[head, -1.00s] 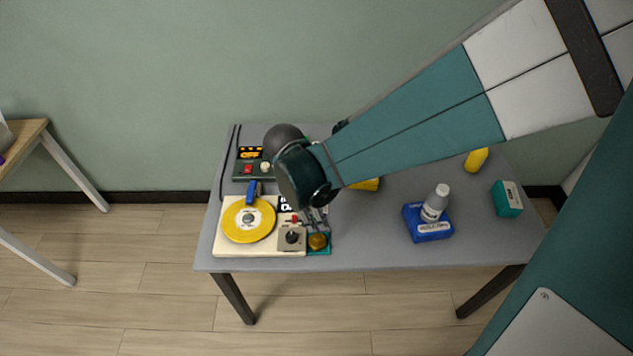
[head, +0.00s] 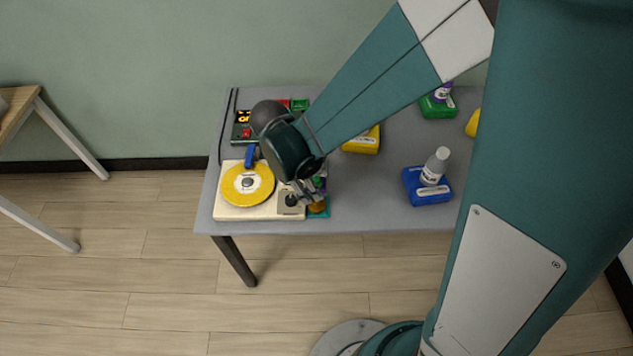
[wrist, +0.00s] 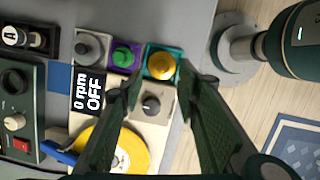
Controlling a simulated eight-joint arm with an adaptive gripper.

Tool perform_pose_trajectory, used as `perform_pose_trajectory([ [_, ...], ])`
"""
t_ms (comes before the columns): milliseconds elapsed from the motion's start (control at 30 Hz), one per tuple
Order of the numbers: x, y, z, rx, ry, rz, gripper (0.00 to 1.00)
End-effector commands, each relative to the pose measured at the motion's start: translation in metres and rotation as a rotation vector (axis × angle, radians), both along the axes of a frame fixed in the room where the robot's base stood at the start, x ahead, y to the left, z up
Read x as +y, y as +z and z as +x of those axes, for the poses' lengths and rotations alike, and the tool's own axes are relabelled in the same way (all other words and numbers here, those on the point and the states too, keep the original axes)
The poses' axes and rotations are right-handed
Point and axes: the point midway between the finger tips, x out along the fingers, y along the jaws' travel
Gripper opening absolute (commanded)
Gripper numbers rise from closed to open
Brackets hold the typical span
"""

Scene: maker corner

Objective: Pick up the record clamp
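Three round, knob-like pieces sit on small pads beside the turntable (head: 225,211): a grey one (wrist: 88,47), a green one on purple (wrist: 123,55) and a gold one on teal (wrist: 160,66). I cannot tell for sure which is the record clamp. The turntable carries a yellow record (head: 240,193) with a small grey piece (head: 247,182) at its centre. My gripper (wrist: 160,88) is open and empty, above the turntable's control-knob corner, its fingertips close to the gold piece. In the head view my gripper (head: 310,194) partly hides the pads.
A dark control box (wrist: 22,140) with a red switch and a black holder (wrist: 30,40) lie left in the wrist view. A yellow box (head: 362,141), a blue box with a bottle (head: 428,190) and a green box (head: 438,107) stand farther right. The grey table between (head: 360,205) is clear.

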Motion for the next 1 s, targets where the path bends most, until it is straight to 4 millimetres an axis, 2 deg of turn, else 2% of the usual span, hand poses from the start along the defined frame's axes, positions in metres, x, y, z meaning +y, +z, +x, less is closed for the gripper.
perform_pose_trajectory([
  [167, -0.003, -0.011, 0.001, 0.000, 0.000, 0.000, 0.33],
  [633, -0.005, -0.016, 0.000, 0.000, -0.001, 0.000, 0.33],
  [1000, -0.015, -0.052, 0.000, -0.001, -0.002, 0.000, 0.33],
])
